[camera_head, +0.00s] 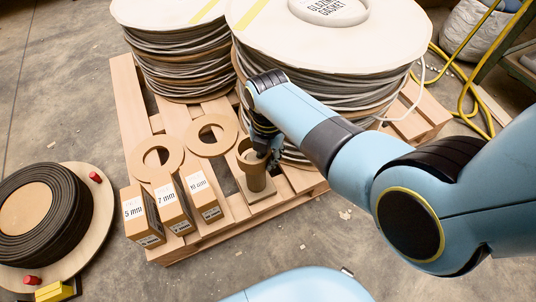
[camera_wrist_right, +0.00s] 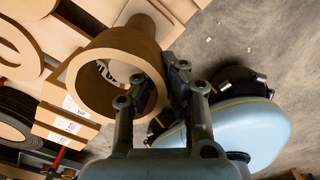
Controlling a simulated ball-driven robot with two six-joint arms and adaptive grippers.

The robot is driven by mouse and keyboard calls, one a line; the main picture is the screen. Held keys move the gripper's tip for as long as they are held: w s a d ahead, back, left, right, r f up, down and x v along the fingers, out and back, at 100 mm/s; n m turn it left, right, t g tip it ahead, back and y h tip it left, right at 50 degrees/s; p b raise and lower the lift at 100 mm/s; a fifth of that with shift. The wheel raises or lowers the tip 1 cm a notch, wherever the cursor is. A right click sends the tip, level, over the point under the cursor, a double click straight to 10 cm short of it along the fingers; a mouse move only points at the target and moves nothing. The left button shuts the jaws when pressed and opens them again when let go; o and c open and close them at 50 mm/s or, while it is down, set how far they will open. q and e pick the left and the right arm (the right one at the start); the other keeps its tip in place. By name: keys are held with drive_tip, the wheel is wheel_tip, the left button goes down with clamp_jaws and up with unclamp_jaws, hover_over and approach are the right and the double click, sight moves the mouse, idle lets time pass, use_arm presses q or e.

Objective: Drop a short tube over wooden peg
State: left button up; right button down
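A short brown cardboard tube (camera_head: 247,156) is at the upper end of the wooden peg (camera_head: 257,180), which stands on a square base (camera_head: 262,202) at the pallet's front edge. My right gripper (camera_head: 265,145) is at the tube's right side, partly hidden by its arm. In the right wrist view, the tube's open end (camera_wrist_right: 84,88) faces the camera. The gripper (camera_wrist_right: 158,98) has one finger over the opening and one outside, pinching the wall. The peg (camera_wrist_right: 147,22) shows beyond the tube; I cannot tell whether its tip is inside. My left gripper is not in view.
Three labelled boxes (camera_head: 172,203) stand left of the peg on the pallet (camera_head: 215,238). Flat cardboard rings (camera_head: 211,133) lie behind them. Large gasket reels (camera_head: 180,60) fill the back. A black coil on a disc (camera_head: 98,222) lies on the floor at left.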

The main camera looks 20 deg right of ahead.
drive_tip(key=shift+f, duration=0.5)
drive_tip(key=c, duration=2)
unclamp_jaws()
drive_tip(key=o, duration=0.6)
drive_tip(key=shift+r, duration=0.1)
drive_tip(key=o, duration=0.6)
drive_tip(key=shift+c, duration=0.2)
